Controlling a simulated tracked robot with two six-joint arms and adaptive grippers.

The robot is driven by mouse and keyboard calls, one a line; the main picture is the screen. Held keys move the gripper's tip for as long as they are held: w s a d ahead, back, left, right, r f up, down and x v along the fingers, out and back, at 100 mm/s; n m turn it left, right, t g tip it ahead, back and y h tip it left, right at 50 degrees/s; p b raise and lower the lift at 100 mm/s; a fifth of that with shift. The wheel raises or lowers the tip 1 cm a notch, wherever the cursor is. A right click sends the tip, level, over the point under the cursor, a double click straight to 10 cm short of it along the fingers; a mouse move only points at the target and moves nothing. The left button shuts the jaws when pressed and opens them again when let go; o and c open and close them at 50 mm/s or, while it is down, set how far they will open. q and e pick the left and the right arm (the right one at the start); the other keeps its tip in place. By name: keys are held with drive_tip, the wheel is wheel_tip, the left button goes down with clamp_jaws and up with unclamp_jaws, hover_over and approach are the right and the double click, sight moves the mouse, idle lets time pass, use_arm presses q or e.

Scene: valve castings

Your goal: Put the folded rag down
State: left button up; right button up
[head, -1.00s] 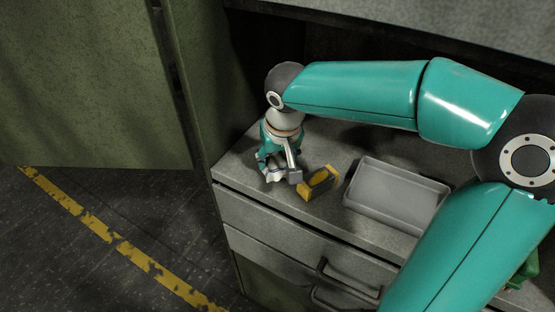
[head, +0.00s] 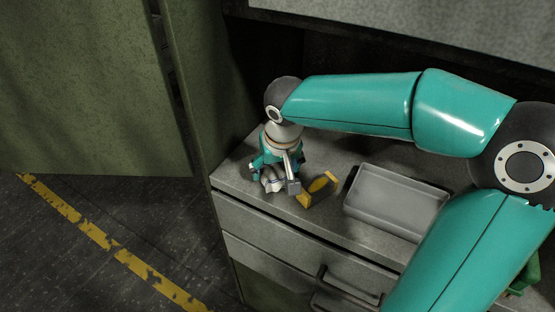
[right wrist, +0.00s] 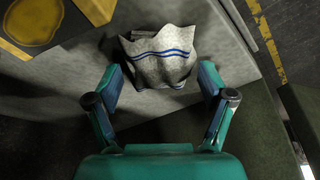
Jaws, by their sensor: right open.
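The folded rag (head: 272,183) is whitish with blue stripes. It sits on the grey counter top (head: 232,178) near its left front corner. In the right wrist view the rag (right wrist: 162,58) looks crumpled, its upper edge uneven, with two blue lines across it. My right gripper (right wrist: 161,74) is open around the rag, with a gap visible on each side. In the head view my right gripper (head: 272,178) points down over the rag and partly hides it. My left gripper is not in view.
A yellow and grey block (head: 318,190) stands just right of the rag and also shows in the right wrist view (right wrist: 40,22). An empty grey tray (head: 395,202) lies further right. The counter's front edge with drawers is close to the rag.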

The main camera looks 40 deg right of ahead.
drive_tip(key=p+v, duration=0.1)
drive_tip(key=v, duration=1.1)
